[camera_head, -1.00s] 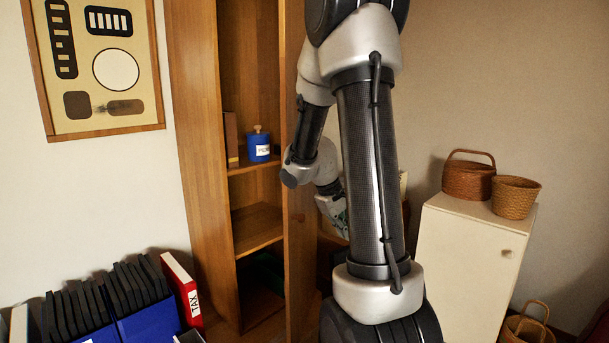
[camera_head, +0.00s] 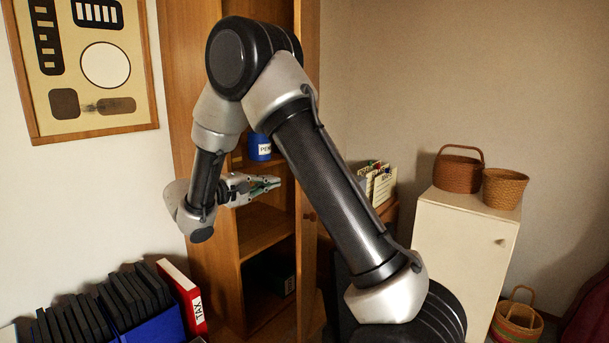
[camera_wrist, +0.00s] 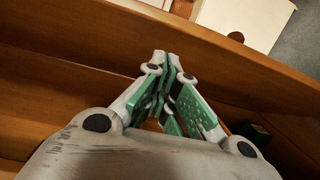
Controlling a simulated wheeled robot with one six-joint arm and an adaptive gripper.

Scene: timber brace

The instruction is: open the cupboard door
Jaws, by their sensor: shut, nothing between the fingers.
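The tall wooden cupboard (camera_head: 185,110) stands behind my arm, its shelves exposed. Its door (camera_head: 307,255) stands swung out on the right, seen nearly edge-on, with a small round knob (camera_head: 312,217) on its outer side. My gripper (camera_head: 278,183) is shut and empty, in front of the shelf opening and on the inner side of the door, pointing right towards it. In the wrist view the shut fingertips (camera_wrist: 167,58) lie in front of a wooden panel (camera_wrist: 230,75), apparently the door. Whether they touch it I cannot tell.
A blue labelled jar (camera_head: 260,147) stands on a cupboard shelf. A pale cabinet (camera_head: 462,260) with two baskets on top stands right. A red binder (camera_head: 183,292) and several black folders (camera_head: 105,305) are at the lower left. Free floor between door and cabinet is mostly hidden.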

